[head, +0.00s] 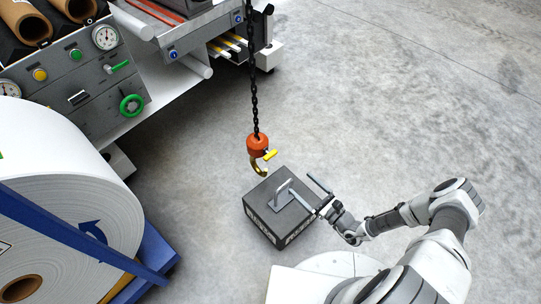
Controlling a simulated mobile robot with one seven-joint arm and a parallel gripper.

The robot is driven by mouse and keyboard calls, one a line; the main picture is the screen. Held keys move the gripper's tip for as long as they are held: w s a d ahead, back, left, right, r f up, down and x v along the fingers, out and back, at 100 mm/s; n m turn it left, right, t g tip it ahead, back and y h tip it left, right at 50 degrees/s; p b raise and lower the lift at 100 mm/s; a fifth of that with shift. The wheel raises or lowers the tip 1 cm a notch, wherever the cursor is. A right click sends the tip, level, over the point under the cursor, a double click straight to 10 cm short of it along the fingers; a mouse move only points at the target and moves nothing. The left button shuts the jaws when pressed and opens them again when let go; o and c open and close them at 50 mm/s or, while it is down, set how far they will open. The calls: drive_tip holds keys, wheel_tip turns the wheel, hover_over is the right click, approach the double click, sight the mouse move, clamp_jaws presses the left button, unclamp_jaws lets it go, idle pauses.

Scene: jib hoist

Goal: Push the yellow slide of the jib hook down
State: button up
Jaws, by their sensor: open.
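The jib hook hangs on a black chain (252,80) and has an orange body (257,144) with a brass-coloured hook (260,166) below it. The yellow slide (270,155) sticks out to the right at the bottom of the orange body. My gripper (304,187) is open, to the right of and lower in the picture than the yellow slide, apart from it. Its two fingers point up and left, and nothing shows between them. One finger overlaps the right side of the grey block in this view; whether it touches cannot be told.
A dark grey block (262,220) with a light handle (281,191) stands below the hook. A machine with a control panel (75,85) stands at upper left. A large white roll (70,190) in a blue frame (150,258) is at left. The floor at upper right is clear.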

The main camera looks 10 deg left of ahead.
sight(272, 157)
drive_tip(key=shift+b+x, duration=2)
drive_tip(key=shift+x, duration=6.7)
clamp_jaws()
drive_tip(key=shift+f, duration=0.1)
